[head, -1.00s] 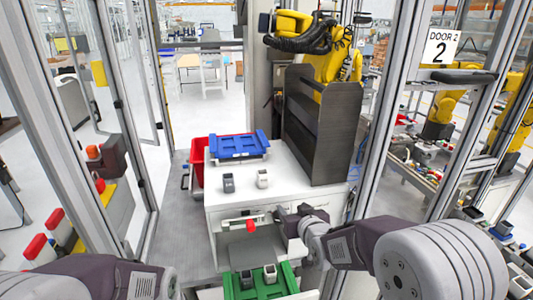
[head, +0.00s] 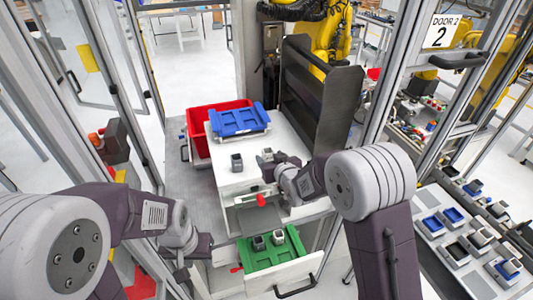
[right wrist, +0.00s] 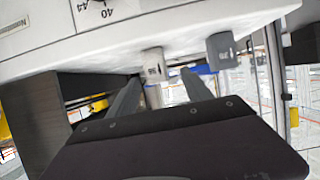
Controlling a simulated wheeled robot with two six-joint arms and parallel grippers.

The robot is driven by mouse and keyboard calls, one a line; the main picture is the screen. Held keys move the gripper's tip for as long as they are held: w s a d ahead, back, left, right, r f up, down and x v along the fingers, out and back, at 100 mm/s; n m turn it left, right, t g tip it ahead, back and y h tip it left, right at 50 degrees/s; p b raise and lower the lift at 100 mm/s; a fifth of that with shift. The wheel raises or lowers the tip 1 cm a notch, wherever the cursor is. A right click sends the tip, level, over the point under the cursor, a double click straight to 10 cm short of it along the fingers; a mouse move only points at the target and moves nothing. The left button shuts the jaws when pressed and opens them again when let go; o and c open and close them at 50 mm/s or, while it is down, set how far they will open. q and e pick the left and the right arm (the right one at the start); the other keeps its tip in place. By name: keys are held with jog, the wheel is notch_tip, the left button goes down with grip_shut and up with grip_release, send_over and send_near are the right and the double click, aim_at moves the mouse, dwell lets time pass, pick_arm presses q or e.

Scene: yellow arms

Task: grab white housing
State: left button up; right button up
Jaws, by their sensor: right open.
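The white housing (head: 267,155) stands on the white table top (head: 228,182), close to my right gripper (head: 274,169). In the right wrist view the picture is turned over, and the white housing (right wrist: 153,66) shows between the two fingers of my open right gripper (right wrist: 160,80), near their tips. I cannot tell whether the fingers touch it. A dark grey housing (head: 237,162) stands to its left on the table; it also shows in the right wrist view (right wrist: 221,50). My left gripper (head: 195,250) hangs low left of the table, its jaws too unclear to judge.
A blue tray (head: 240,119) lies behind the housings, beside a red bin (head: 200,146). A green tray (head: 262,258) with two housings sits in front in an open drawer (head: 314,263). A dark panel (head: 315,100) stands at the table's back right.

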aim_at(267, 151)
jog(key=shift+w+d+p, duration=0.1)
jog(key=shift+w+p, duration=0.65)
jog(key=shift+p, duration=0.35)
jog(key=p+x, duration=0.1)
jog(key=x, duration=0.2)
jog(key=shift+w+f, duration=0.15)
jog(key=shift+f, duration=0.05)
jog(key=shift+w+f, duration=0.1)
jog(key=shift+w, duration=0.1)
jog(key=shift+s, duration=0.25)
jog(key=c, duration=1.2)
grip_shut()
jog(key=shift+w, duration=0.1)
jog(key=shift+w+r, duration=0.1)
jog(key=shift+r, duration=0.25)
notch_tip(267, 151, up, 9)
jog(key=b, duration=0.3)
jog(key=shift+r, duration=0.2)
